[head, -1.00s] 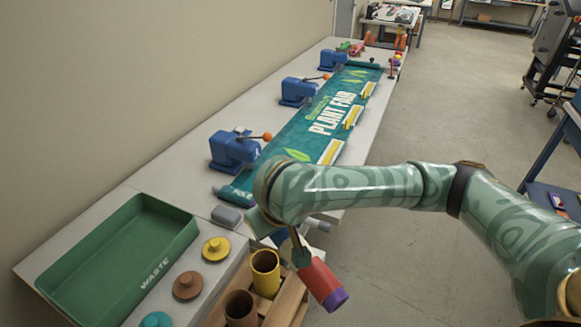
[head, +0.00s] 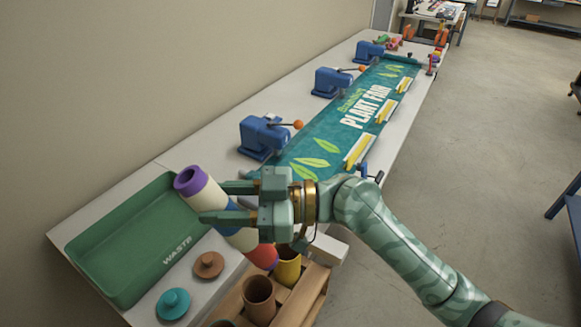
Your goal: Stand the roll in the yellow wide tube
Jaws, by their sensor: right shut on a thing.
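The roll (head: 207,197) is tilted, with a purple end up at the left, a white and blue body, and a red end down at the right. My right gripper (head: 222,203) is shut on it, one finger on each side of its upper part. The yellow wide tube (head: 287,270) stands in a wooden rack (head: 307,297) below my gripper, and its mouth is partly hidden. The roll's red end shows just left of the yellow tube; whether they touch I cannot tell. My left gripper is not in view.
A brown tube (head: 259,299) stands beside the yellow one. A green waste tray (head: 124,268), a brown lid (head: 208,265) and a teal lid (head: 173,304) lie at left. Blue clamps (head: 262,137) and a plant fair banner (head: 340,130) occupy the bench behind.

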